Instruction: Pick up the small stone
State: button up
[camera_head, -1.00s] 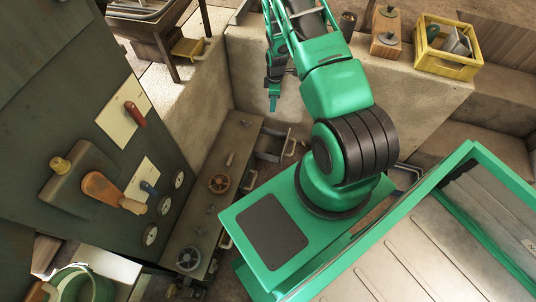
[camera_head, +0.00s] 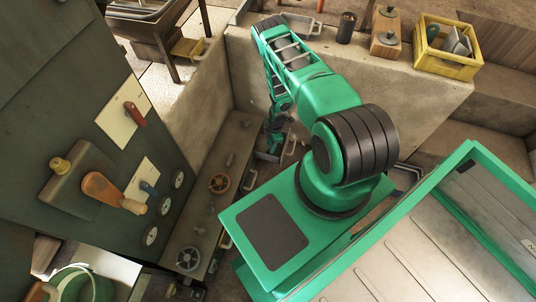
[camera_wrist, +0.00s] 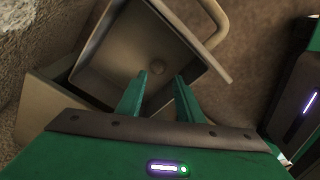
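In the head view my arm reaches down to the drawer (camera_head: 266,157), and the stone cannot be made out there.
The drawer has a raised rim and a curved handle (camera_wrist: 217,24). A bench (camera_head: 195,215) with valve wheels and small parts stands to its left. A wall ledge (camera_head: 350,75) rises behind. A yellow crate (camera_head: 447,66) stands on the ledge.

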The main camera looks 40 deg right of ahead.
jog(key=shift+w+a+f, duration=0.1)
jog(key=shift+w+f, duration=0.05)
jog(key=shift+f, duration=1.35)
jog(key=shift+w+a+f, duration=0.1)
jog(key=shift+f, duration=1.35)
jog(key=c, duration=0.8)
